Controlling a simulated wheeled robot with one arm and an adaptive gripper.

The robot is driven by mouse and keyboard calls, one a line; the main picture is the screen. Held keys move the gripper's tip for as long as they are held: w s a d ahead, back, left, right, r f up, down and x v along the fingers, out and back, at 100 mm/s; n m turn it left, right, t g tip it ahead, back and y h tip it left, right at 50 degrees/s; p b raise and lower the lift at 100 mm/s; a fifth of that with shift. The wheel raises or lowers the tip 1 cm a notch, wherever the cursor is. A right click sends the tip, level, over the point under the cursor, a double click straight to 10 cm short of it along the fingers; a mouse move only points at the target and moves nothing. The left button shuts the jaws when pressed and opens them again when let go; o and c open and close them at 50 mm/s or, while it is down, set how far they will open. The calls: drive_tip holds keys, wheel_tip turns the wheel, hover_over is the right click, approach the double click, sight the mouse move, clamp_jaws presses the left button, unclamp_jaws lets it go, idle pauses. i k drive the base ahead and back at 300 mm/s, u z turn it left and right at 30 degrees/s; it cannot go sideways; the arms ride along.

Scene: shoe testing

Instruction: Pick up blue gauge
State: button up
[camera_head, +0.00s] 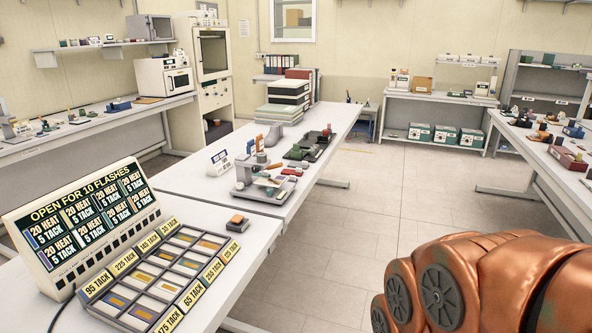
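I cannot make out for sure which thing is the blue gauge. A small blue item (119,105) stands on the left wall bench, and another blue item (573,131) lies on the right table. Both are too small to identify. Part of my copper-coloured arm fills the lower right corner. My gripper's fingers are not in view, so I cannot see whether it holds anything.
A display board (82,222) and a tray of labelled compartments (165,275) stand on the near left table. The middle table (335,125) carries a small device (262,182), binders and small parts. Open tiled floor (385,195) lies between it and the right table (540,150).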

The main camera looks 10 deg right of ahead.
sight(250, 147)
drive_tip(key=z, duration=0.55)
drive_tip(key=k, duration=0.6)
drive_tip(key=z, duration=0.9)
drive_tip(key=i, duration=1.45)
drive_tip(key=u, duration=0.45)
drive_tip(key=i, duration=1.2)
drive_tip(key=u, duration=1.5)
drive_tip(key=i, duration=0.55)
drive_tip(key=u, duration=0.5)
